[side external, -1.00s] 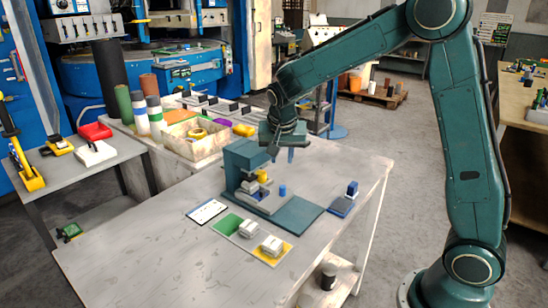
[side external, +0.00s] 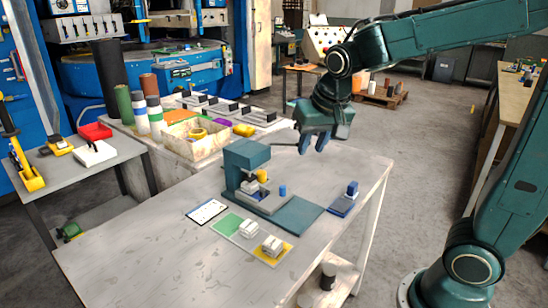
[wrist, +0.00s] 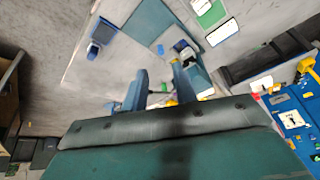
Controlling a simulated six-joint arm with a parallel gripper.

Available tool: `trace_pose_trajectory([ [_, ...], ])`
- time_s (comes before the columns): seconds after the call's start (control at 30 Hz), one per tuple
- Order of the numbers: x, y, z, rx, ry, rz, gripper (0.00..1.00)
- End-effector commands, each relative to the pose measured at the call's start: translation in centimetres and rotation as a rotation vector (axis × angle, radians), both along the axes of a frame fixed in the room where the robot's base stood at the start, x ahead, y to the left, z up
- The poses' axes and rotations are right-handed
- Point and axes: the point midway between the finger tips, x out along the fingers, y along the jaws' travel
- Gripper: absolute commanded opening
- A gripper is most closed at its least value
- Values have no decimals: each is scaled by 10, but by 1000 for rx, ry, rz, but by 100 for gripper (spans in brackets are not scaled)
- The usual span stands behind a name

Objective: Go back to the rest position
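My gripper (side external: 312,145) hangs in the air above the back right of the work table, up and to the right of the press. Its two fingers are apart, with nothing between them; the wrist view also shows the open, empty gripper (wrist: 160,88). The teal press (side external: 246,160) stands on the table with a yellow part (side external: 262,176) and a whitish block (side external: 249,186) at its front. A small blue cylinder (side external: 283,190) stands beside them. Two whitish blocks sit on a mat (side external: 228,225) with green, grey and yellow fields.
A blue holder (side external: 342,207) with an upright blue piece stands at the table's right. A white card (side external: 206,211) lies left of the press. Behind, a bench holds an open box (side external: 195,150) and several rolls. The front of the work table (side external: 150,250) is bare.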

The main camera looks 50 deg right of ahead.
Motion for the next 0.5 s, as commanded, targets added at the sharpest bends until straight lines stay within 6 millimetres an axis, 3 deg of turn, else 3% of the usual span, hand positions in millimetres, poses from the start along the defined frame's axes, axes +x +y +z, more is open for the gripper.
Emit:
trace_pose_trajectory([
  [0.2, -47, 14, 16, -7, -24, 149, 28],
  [0.5, -109, 32, 21, -32, -56, 359, 28],
])
